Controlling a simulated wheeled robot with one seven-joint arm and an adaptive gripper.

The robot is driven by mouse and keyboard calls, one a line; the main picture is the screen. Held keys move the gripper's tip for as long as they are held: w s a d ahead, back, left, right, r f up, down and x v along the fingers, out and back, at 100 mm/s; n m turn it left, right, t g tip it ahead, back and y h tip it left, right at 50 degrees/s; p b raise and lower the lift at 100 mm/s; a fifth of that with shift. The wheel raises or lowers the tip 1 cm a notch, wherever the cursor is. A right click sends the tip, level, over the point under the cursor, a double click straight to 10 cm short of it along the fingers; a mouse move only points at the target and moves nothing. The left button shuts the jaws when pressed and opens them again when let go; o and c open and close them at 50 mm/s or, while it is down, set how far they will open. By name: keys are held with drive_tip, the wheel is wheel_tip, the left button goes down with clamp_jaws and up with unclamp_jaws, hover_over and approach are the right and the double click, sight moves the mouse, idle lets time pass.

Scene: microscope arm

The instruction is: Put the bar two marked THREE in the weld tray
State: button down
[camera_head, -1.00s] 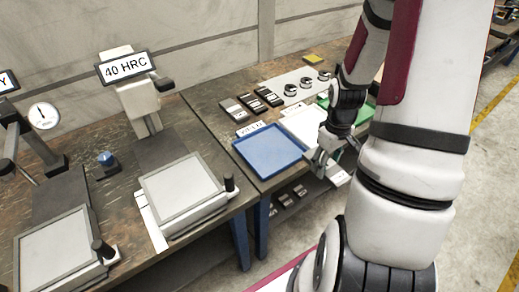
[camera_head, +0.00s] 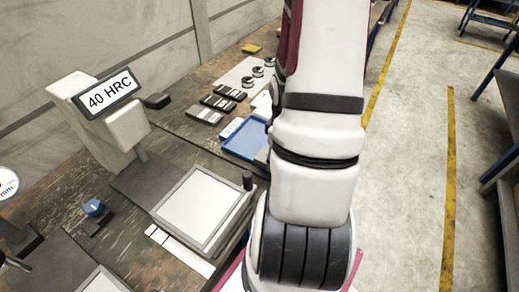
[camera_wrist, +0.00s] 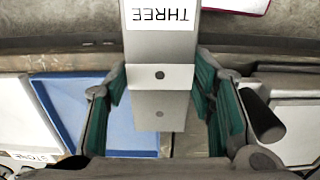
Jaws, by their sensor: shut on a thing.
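My gripper (camera_wrist: 161,92) is shut on a pale grey metal bar (camera_wrist: 160,76) in the wrist view. The bar carries a white label reading THREE, upside down in the picture, and has a small dark hole. Green finger pads stand at both of its sides. A blue tray (camera_wrist: 62,92) lies below and behind the bar, partly hidden by it and the fingers. The blue tray also shows in the head view (camera_head: 243,140), its right part covered by my arm. Its label there is too small to read. My gripper is hidden in the head view.
A white tray (camera_wrist: 14,110) with a STORE label is left of the blue one. A tester reading 40 HRC (camera_head: 108,93) and a pale plate (camera_head: 195,210) stand nearby. Several dark blocks (camera_head: 217,102) lie behind the blue tray.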

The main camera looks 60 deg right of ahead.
hover_over(257, 144)
drive_tip(key=shift+w+f, duration=0.1)
drive_tip(key=shift+f, duration=2.3)
drive_tip(key=shift+f, duration=0.1)
drive_tip(key=c, duration=0.7)
unclamp_jaws()
drive_tip(key=shift+f, duration=0.1)
